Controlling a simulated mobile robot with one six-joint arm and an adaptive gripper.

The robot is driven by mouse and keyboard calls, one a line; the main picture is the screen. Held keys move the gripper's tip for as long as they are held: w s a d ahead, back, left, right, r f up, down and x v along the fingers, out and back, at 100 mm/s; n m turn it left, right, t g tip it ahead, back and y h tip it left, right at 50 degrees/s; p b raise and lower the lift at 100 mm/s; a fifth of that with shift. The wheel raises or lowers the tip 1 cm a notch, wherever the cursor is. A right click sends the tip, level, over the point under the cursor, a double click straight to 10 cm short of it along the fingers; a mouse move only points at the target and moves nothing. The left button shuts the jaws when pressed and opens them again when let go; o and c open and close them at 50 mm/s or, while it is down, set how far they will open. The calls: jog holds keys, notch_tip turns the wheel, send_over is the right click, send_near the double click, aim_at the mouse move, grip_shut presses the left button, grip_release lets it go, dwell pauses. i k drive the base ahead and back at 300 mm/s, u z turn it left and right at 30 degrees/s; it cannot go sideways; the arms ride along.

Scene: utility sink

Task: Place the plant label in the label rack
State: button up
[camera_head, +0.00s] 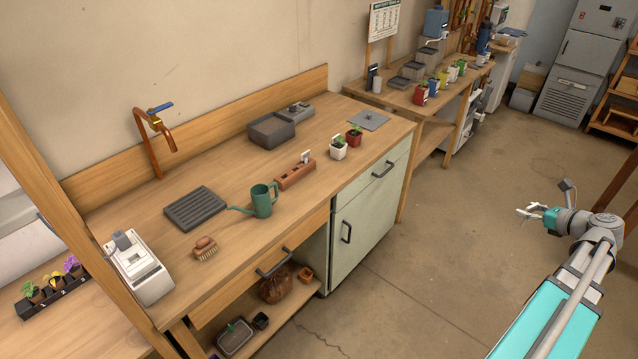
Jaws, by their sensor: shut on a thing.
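My gripper (526,212) is on the right, over the open floor and well away from the bench. It is shut on a small pale thing at its fingertips, which looks like the plant label; its outline is hard to tell from the fingers. A reddish-brown block with slots (296,176), which looks like the label rack, sits on the wooden bench (235,160) near its front edge. One white label (306,157) stands upright at the rack's far end.
A green watering can (263,201) stands just left of the rack, and two potted seedlings (338,148) (354,135) stand to its right. A dark slatted tray (195,208), a brush (205,249) and a label printer (138,267) lie further left. The floor before the bench is clear.

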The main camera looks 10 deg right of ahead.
aim_at(285, 183)
jog(key=u, duration=1.25)
jog(key=i, duration=0.5)
